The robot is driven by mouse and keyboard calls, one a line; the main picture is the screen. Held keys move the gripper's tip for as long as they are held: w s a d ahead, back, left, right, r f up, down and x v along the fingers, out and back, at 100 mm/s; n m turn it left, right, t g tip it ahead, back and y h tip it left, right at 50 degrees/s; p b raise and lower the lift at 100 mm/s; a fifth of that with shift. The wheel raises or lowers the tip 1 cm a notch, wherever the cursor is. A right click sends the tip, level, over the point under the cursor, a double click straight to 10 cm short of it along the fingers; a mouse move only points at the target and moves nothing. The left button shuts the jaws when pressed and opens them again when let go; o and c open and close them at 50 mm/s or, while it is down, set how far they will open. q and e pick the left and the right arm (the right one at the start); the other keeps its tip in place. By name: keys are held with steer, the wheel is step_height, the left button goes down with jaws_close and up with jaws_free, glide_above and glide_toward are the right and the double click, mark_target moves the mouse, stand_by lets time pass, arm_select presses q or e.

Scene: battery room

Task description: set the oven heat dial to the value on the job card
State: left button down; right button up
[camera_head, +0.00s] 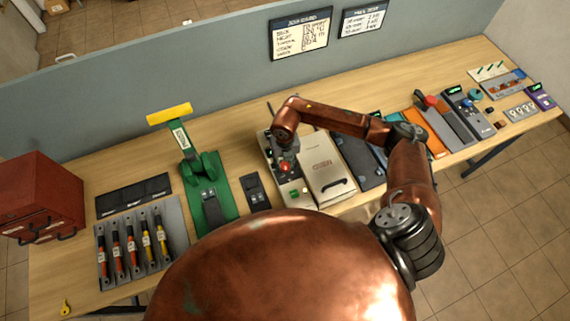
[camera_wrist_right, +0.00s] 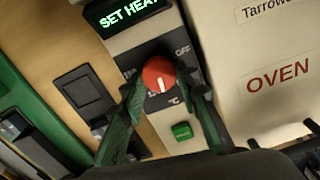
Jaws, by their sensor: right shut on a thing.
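The red heat dial (camera_wrist_right: 157,72) sits on the oven's control panel, with a white pointer mark on its face. My right gripper (camera_wrist_right: 160,84) has its dark green fingers on either side of the dial, shut on it. Above the dial a display (camera_wrist_right: 128,12) reads "SET HEAT" in green; "OFF" is printed at the dial's upper right. The oven (camera_head: 325,168) stands right of the panel. In the head view the red dial (camera_head: 285,168) shows below my right wrist. Two written boards hang on the partition, the larger (camera_head: 300,33) at left; their small writing is unclear. My left gripper is out of view.
A green button (camera_wrist_right: 182,130) sits below the dial. A green press with a yellow handle (camera_head: 169,114) and a rack of coloured tools (camera_head: 140,240) stand to the left, beside a red drawer cabinet (camera_head: 38,195). Several devices crowd the bench's right side.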

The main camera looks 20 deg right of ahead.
mark_target(284, 166)
steer(key=m, duration=0.4)
steer(key=shift+m, duration=0.4)
stand_by(0.4)
steer(key=o, duration=1.2)
steer(key=shift+c, duration=0.2)
steer(key=shift+r, duration=0.1)
step_height(284, 166, up, 12)
steer(key=shift+a, duration=0.1)
